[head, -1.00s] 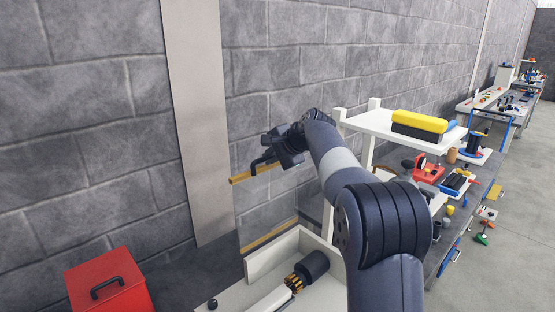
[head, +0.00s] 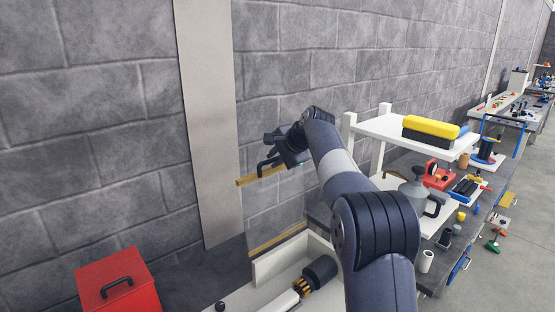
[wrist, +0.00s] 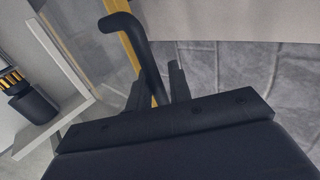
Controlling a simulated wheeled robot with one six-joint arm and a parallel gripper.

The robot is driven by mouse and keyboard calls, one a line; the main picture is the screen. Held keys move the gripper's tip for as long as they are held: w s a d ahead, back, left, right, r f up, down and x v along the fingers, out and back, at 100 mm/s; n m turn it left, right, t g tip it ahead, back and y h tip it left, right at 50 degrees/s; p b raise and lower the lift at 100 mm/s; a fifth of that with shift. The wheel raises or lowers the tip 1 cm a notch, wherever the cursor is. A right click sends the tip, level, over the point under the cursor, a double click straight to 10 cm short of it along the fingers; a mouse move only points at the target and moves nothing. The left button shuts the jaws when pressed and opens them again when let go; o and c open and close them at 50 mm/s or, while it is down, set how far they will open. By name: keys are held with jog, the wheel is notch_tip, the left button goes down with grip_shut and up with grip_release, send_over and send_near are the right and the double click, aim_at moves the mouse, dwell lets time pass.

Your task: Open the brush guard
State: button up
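The brush guard is a clear panel (head: 266,215) with a yellow top bar (head: 250,181) and a yellow strip low down. It stands beyond the white tray. Its bent black handle (head: 264,165) is at the top bar. The handle also shows large in the wrist view (wrist: 145,48). My gripper (head: 280,158) is at the handle. In the wrist view my two fingers (wrist: 157,86) are apart, with the handle running down between them. Contact with both fingers is not clear. A black round brush (head: 320,271) with golden bristles lies in the tray.
The white tray (head: 268,266) has a raised back wall. A red box (head: 117,282) with a black handle stands at the lower left. A white shelf (head: 385,128) holding a yellow and black block (head: 430,129) stands right of my arm, above a cluttered bench. A grey block wall is behind.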

jog(key=shift+w+a, duration=0.1)
jog(key=shift+a, duration=0.05)
jog(key=b+v, duration=0.2)
jog(key=v, duration=0.9)
jog(key=shift+f, duration=0.1)
